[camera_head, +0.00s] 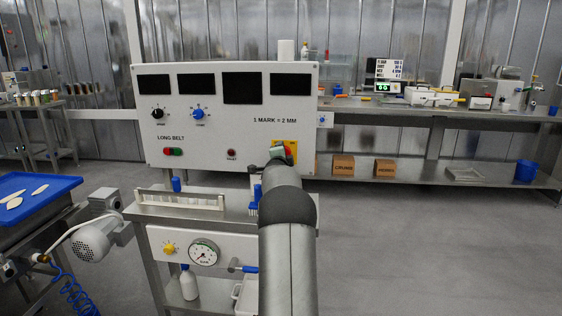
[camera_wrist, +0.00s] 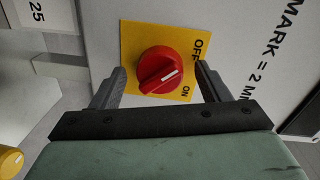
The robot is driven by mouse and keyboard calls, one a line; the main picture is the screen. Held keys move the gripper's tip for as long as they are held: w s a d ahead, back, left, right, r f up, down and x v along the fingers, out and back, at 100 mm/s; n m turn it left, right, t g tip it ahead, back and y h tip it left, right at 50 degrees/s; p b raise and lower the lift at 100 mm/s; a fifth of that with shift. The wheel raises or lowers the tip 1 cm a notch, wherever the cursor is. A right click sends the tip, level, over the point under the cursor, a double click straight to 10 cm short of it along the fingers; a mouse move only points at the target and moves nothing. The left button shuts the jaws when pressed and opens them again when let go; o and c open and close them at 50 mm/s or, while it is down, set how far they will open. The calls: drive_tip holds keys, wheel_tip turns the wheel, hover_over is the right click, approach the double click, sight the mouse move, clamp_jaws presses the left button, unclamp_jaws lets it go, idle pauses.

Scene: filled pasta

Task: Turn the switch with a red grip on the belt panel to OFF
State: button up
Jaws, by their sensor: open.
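The red switch grip (camera_wrist: 160,70) sits on a yellow plate (camera_wrist: 131,42) lettered OFF and ON. Its white mark slants to the upper right in the wrist view, roughly toward the OFF lettering; I cannot tell its exact setting. My gripper (camera_wrist: 161,72) is open, with one finger on each side of the red grip and visible gaps beside it. In the head view, the yellow plate (camera_head: 293,147) is at the lower right of the white belt panel (camera_head: 215,135), mostly hidden behind my gripper (camera_head: 278,154) and arm.
The belt panel also holds a black knob (camera_head: 157,114), a blue knob (camera_head: 197,114), red-green buttons (camera_head: 173,151) and a small red button (camera_head: 231,153). A steel shelf (camera_head: 150,211) with a white rack stands below. A yellow knob (camera_wrist: 11,162) shows at the wrist view's lower left.

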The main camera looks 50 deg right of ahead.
drive_tip(key=b+v, duration=0.2)
drive_tip(key=v, duration=1.5)
drive_tip(key=shift+b, duration=0.35)
drive_tip(key=shift+a, duration=0.15)
